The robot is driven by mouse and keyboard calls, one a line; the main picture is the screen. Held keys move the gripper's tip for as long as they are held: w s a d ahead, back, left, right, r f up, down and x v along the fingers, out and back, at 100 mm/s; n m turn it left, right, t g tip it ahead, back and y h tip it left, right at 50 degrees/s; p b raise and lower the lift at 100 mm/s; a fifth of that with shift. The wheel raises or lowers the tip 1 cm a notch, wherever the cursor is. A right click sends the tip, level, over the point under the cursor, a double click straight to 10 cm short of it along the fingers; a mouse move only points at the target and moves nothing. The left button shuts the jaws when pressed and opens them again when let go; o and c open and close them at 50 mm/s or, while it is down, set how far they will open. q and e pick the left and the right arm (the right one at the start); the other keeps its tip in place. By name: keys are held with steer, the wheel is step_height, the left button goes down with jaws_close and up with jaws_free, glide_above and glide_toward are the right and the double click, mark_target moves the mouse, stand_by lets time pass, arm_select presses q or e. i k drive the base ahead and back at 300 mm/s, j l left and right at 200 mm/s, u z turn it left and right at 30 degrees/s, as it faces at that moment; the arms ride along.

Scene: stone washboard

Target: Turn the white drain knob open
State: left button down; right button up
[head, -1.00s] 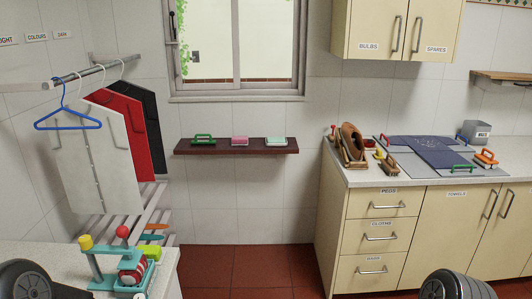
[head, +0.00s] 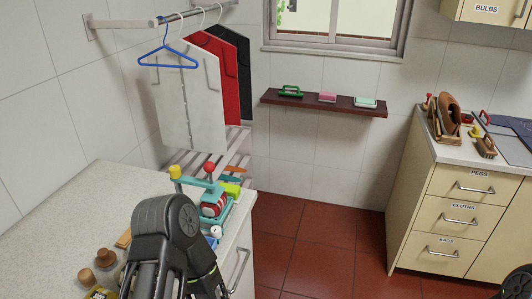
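A teal press-like device with a yellow knob, a red ball knob and a red-and-white roller stands at the right end of the left counter. A small white knob (head: 216,232) shows at its front, close to my dark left arm; I cannot tell for certain that it is the drain knob, or how it is turned. My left arm's bent joint rises in front of the counter and hides part of it; the gripper's fingertips do not show. Only a dark part of my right arm shows at the lower right edge; its gripper is out of frame.
Brown wooden knobs (head: 105,257) stand on the left counter (head: 90,205), near my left arm. A rail with a blue hanger (head: 168,58) and hanging boards is behind. Red floor (head: 325,240) is clear between the counters.

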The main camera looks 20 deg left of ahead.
mark_target(216, 233)
steer(key=k+l+u, duration=0.15)
steer(key=u, duration=0.2)
steer(key=k+l+u, duration=0.1)
steer(key=u, duration=0.25)
steer(key=k+u, duration=0.2)
steer(key=u, duration=0.15)
